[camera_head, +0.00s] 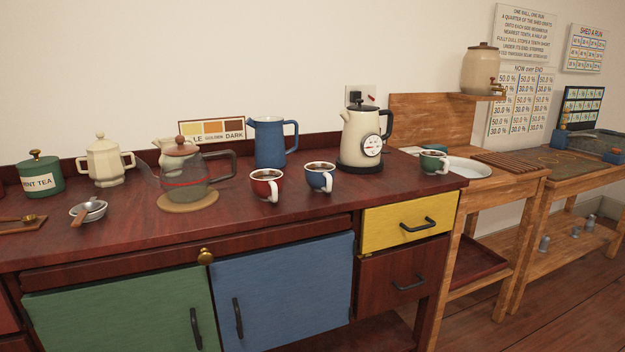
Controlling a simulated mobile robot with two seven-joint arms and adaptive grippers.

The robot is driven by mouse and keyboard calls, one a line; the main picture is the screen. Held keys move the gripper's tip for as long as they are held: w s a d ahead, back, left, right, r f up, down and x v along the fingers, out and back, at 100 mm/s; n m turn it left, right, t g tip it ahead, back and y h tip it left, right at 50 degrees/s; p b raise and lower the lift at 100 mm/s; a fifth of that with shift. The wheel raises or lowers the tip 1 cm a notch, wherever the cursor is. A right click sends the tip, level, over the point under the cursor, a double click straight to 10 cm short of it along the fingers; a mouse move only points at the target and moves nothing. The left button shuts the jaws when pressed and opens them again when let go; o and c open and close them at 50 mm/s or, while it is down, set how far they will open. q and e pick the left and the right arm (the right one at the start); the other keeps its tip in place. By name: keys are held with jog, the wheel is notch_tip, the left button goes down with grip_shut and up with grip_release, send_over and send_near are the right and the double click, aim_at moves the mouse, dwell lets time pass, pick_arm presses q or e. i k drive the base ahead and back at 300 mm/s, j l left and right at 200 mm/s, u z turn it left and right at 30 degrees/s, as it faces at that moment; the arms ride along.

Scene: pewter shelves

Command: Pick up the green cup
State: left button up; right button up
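The green cup (432,162) stands upright at the right end of the dark red counter (330,207), close to its right edge. It has a white handle on its lower right side and a dark drink inside. A red cup (265,186) and a blue cup (320,178) stand upright to its left, each with a dark drink and a white handle. Neither of my grippers is in view.
A cream kettle (360,135) stands left of the green cup. A white basin (468,168) lies just right of it in a wooden stand. A blue jug (270,142), a glass teapot (182,178) and a green tin (40,175) stand further left. The counter's front is mostly clear.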

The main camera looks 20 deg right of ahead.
aim_at(431, 165)
jog(key=z, duration=1.35)
jog(key=i+l+u, duration=0.2)
jog(key=l, duration=0.7)
jog(key=l+u, duration=0.15)
jog(key=l, duration=0.7)
jog(key=i, duration=0.95)
